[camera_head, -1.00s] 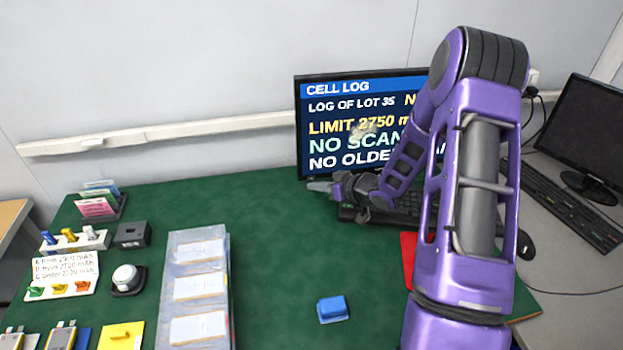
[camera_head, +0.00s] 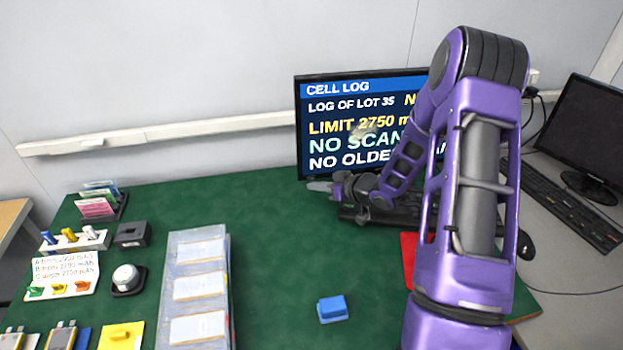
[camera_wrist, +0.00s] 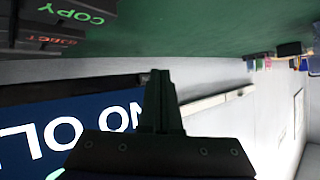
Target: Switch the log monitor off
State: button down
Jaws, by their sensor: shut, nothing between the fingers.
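The log monitor (camera_head: 330,90) stands at the back of the green table and is lit. It shows "CELL LOG", "LOG OF LOT 35", a 2750 limit and "NO SCAN" text; my arm hides its right part. My gripper (camera_head: 318,186) is shut and empty, pointing left, in front of the monitor's lower left edge. In the wrist view my gripper's shut fingers (camera_wrist: 160,85) lie over the monitor's dark lower bezel (camera_wrist: 75,88), with the lit screen (camera_wrist: 40,130) beside them. I cannot tell whether they touch it. I see no power button clearly.
A blue block (camera_head: 332,309), clear trays (camera_head: 228,270) and a red mat (camera_head: 408,255) lie nearer. A dark second monitor (camera_head: 592,140) stands right.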

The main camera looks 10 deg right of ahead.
jog(key=shift+w, duration=0.1)
dwell(0.3)
jog(key=shift+w, duration=0.35)
jog(key=shift+w, duration=0.35)
dwell(0.6)
jog(key=shift+s, duration=0.1)
jog(key=shift+s+p, duration=0.3)
jog(key=shift+s, duration=0.35)
jog(key=shift+s, duration=2.55)
